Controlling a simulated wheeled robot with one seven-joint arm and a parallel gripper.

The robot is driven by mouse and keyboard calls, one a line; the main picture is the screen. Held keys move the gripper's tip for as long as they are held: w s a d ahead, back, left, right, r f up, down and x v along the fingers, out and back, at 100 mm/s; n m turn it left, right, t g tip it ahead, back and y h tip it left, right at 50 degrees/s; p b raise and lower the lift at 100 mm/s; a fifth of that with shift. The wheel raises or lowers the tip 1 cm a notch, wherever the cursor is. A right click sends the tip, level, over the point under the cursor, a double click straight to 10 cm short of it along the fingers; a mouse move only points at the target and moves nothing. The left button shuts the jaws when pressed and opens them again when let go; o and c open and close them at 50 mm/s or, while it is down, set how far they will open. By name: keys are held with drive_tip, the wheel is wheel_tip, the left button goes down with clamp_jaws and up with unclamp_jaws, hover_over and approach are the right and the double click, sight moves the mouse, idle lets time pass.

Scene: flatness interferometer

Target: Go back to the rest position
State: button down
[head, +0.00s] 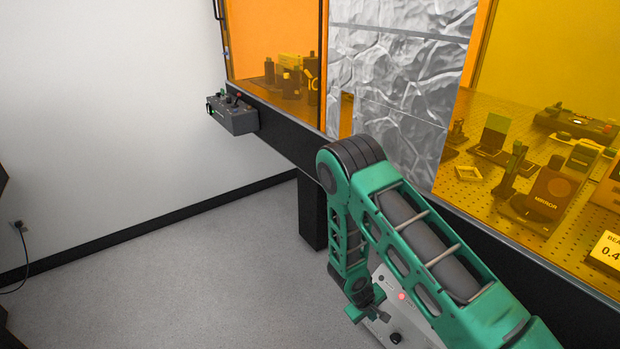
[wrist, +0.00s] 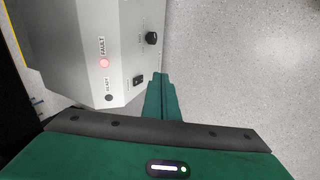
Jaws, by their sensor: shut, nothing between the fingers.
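My gripper (head: 362,310) hangs low in the head view, beside a light grey control box (head: 425,328). In the wrist view my gripper (wrist: 160,88) shows its green fingers together, with nothing between them. The control box (wrist: 70,50) lies just past and left of the fingers there. I cannot tell whether they touch it. My green arm (head: 430,250) reaches from the lower right up to a dark joint and bends down to the gripper.
The box has a lit red FAULT lamp (wrist: 104,63), a dark READY lamp (wrist: 108,97), a black knob (wrist: 151,38) and a switch (wrist: 138,79). An amber-panelled bench enclosure (head: 550,70) stands behind my arm. A grey controller (head: 233,115) sits at its left end. Left floor (head: 180,270) is clear.

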drive_tip(key=d+r+m+y, duration=0.1)
drive_tip(key=d+r+m, duration=0.1)
drive_tip(key=r, duration=1.4)
drive_tip(key=d+r+m+y, duration=0.2)
drive_tip(key=r, duration=1.4)
drive_tip(key=s+d+r+m+t, duration=0.1)
drive_tip(key=s+d+r, duration=0.1)
drive_tip(key=s+r, duration=0.35)
drive_tip(key=s+d+r+m, duration=0.1)
drive_tip(key=s+d+r, duration=0.15)
drive_tip(key=r, duration=0.65)
drive_tip(key=s+d+r, duration=0.1)
drive_tip(key=s+r, duration=0.4)
drive_tip(key=s, duration=0.2)
drive_tip(key=s+d+f+m+g, duration=0.1)
drive_tip(key=s+d+m+g, duration=0.1)
drive_tip(key=s+d, duration=0.3)
drive_tip(key=s+d+f+m+g+y, duration=0.1)
drive_tip(key=s+d+m, duration=0.3)
drive_tip(key=s, duration=0.7)
drive_tip(key=shift+d+m+g, duration=0.3)
drive_tip(key=shift+d+g, duration=0.2)
drive_tip(key=shift+d, duration=0.45)
drive_tip(key=shift+f, duration=0.1)
